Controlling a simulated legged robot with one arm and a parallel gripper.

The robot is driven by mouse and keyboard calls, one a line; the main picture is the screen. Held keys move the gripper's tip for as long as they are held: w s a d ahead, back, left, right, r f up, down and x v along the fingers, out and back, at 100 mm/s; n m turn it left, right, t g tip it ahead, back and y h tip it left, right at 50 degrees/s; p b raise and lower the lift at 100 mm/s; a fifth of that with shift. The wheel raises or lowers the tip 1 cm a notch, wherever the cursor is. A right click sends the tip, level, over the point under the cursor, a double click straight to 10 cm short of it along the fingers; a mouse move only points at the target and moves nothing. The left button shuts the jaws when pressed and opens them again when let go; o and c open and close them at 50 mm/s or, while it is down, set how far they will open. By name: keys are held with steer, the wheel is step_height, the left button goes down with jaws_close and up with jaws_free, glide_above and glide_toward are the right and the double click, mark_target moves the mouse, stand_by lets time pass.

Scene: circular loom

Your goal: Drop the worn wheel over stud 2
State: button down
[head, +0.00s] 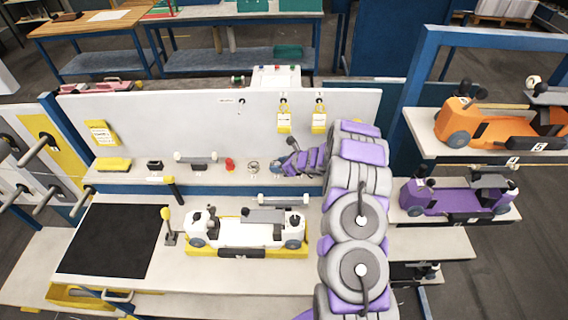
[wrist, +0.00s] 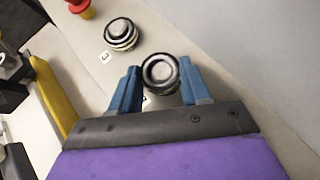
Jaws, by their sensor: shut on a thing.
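My gripper (wrist: 157,86) has two blue fingers shut on a small dark wheel with a pale, ringed face (wrist: 160,72). I take it as the worn wheel; its wear is too small to tell. It is over the pale ledge, and I cannot tell whether it touches it or a stud. A label under it is mostly hidden. Another ringed wheel (wrist: 121,34) sits up and left, beside a label reading 3 (wrist: 104,57); it also shows in the head view (head: 252,167). In the head view my gripper (head: 279,166) is at the ledge, its wheel hard to make out.
A red knob (head: 229,164) stands left of the uncovered wheel. A back panel (head: 200,115) with yellow tags rises behind the ledge. A white toy vehicle (head: 248,230) on a yellow base is on the bench below. A black mat (head: 112,241) lies clear at left.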

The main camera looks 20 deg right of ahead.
steer(key=c, duration=1)
jaws_free()
steer(key=shift+s+a+f, duration=0.25)
steer(key=shift+a+f, duration=0.3)
steer(key=shift+a, duration=0.3)
steer(key=o, duration=0.5)
steer(key=shift+w+a+r, duration=0.2)
steer(key=shift+a+r, duration=0.05)
steer(key=shift+a, duration=0.1)
steer(key=shift+o, duration=0.2)
steer(key=shift+d+r, duration=0.15)
steer(key=shift+d, duration=0.6)
steer(key=shift+s+d+r, duration=0.3)
steer(key=v, duration=1.6)
steer(key=shift+p, duration=0.35)
steer(key=shift+r, duration=0.1)
